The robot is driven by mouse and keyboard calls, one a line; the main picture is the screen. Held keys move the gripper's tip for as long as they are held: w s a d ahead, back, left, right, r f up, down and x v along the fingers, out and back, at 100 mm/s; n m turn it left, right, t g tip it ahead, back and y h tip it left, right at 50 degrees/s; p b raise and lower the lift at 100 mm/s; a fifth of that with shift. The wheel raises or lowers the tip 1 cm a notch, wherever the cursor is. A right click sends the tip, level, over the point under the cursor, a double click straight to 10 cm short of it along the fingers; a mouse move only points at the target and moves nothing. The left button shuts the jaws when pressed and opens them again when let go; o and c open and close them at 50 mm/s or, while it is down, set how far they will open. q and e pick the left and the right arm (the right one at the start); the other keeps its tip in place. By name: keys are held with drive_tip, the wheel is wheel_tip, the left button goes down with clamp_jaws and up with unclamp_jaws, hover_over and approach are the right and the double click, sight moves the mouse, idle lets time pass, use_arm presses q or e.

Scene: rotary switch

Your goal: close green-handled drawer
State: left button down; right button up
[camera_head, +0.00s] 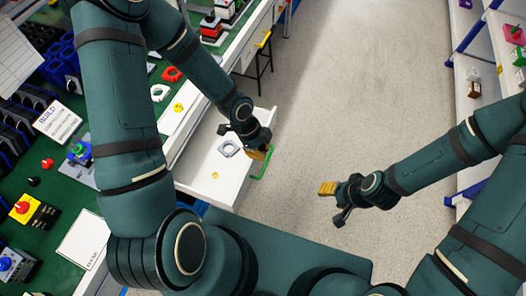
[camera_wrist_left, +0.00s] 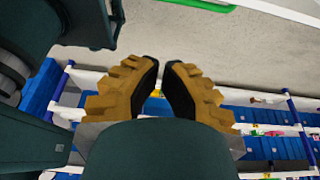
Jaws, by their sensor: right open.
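The white drawer (camera_head: 199,160) with the green handle (camera_head: 262,164) is pulled out from the workbench over the floor. The green handle (camera_wrist_left: 205,5) also shows at the top edge of the left wrist view. My left gripper (camera_head: 258,153) is over the drawer's front end, close to the handle. In the left wrist view its yellow fingers (camera_wrist_left: 162,64) have tips close together with a thin gap and nothing between them. Whether it touches the drawer is unclear. My right gripper (camera_head: 333,202) is open and empty over the floor, right of the drawer.
A white ring-like part (camera_head: 228,148) and a small yellow piece (camera_head: 214,175) lie in the drawer. The green-topped workbench (camera_head: 48,200) on the left carries switches and papers. A stool (camera_head: 263,45) stands behind. Shelves (camera_head: 480,90) stand right. The floor (camera_head: 340,110) between is clear.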

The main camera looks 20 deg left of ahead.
use_arm(q)
drive_tip(key=b, duration=0.3)
hover_over(262, 171)
drive_tip(key=d, duration=0.3)
wheel_tip(262, 171, down, 8)
drive_tip(key=f, duration=0.1)
drive_tip(key=a, duration=0.3)
drive_tip(key=shift+r+p, duration=0.3)
drive_tip(key=shift+r, duration=0.05)
drive_tip(key=shift+a, duration=0.7)
drive_tip(key=a+p, duration=0.4)
drive_tip(key=a, duration=0.6)
drive_tip(key=shift+w, duration=0.15)
drive_tip(key=shift+d, duration=0.15)
